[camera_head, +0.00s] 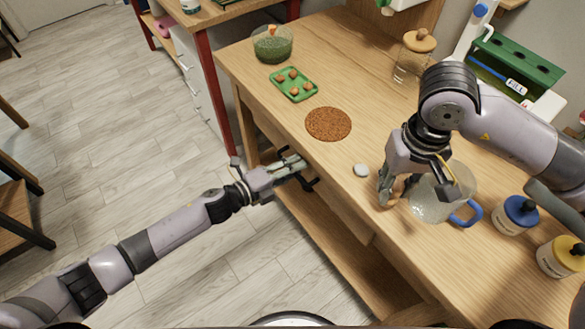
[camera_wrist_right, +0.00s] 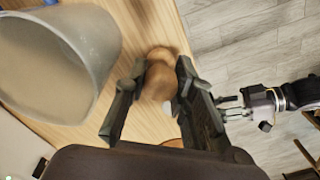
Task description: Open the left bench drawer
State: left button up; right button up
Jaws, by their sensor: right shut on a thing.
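The wooden bench (camera_head: 370,75) has a drawer front along its near left side, partly hidden by my left arm. A dark handle (camera_head: 312,183) sticks out from that front, and the drawer looks shut. My left gripper (camera_head: 298,166) is at the bench front beside this handle, its fingers slightly apart; I cannot tell whether they touch it. It also shows in the right wrist view (camera_wrist_right: 222,107). My right gripper (camera_head: 397,193) is low over the bench top, shut on a brown rounded thing (camera_wrist_right: 162,76).
A white pebble (camera_head: 361,170), a brown round mat (camera_head: 328,124), a green tray (camera_head: 293,84) and a green-filled bowl (camera_head: 272,44) are on the bench. Bottles (camera_head: 515,215) stand right.

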pick_arm(q)
grip_shut()
dwell(0.8)
